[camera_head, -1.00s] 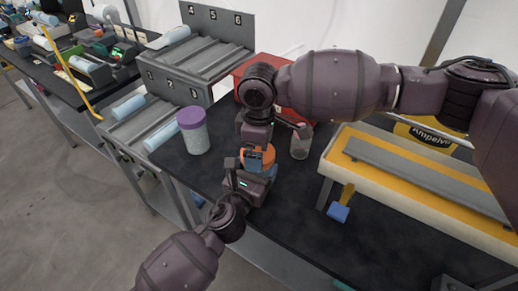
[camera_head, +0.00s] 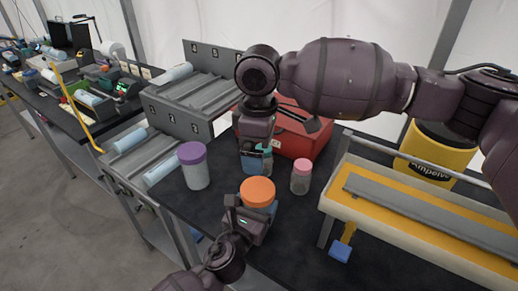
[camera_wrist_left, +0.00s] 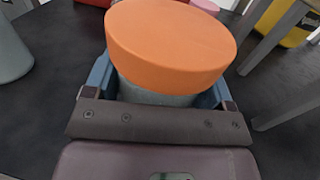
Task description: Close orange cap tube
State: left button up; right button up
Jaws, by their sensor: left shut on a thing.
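The tube with the orange cap (camera_head: 257,191) stands on the dark table, its orange cap seated on top. In the left wrist view the orange cap (camera_wrist_left: 170,42) covers the mouth of the grey tube body (camera_wrist_left: 150,95), and the blue fingers hold the body below the cap. My left gripper (camera_head: 256,209) is shut on this tube. My right gripper (camera_head: 257,165) hangs just behind the cap, apart from it in the head view. Its fingertips overlap something teal, so I cannot tell whether it is open or shut.
A purple-capped tube (camera_head: 195,168) stands to the left and a pink-capped tube (camera_head: 301,178) to the right. A red box (camera_head: 290,138) is behind. Numbered racks (camera_head: 180,115) are at the left, and a white-and-yellow bench (camera_head: 420,205) at the right.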

pick_arm(q)
jog(key=o, duration=1.2)
jog(key=v, duration=1)
jog(key=shift+s+a, duration=0.15)
jog(key=shift+s, duration=0.25)
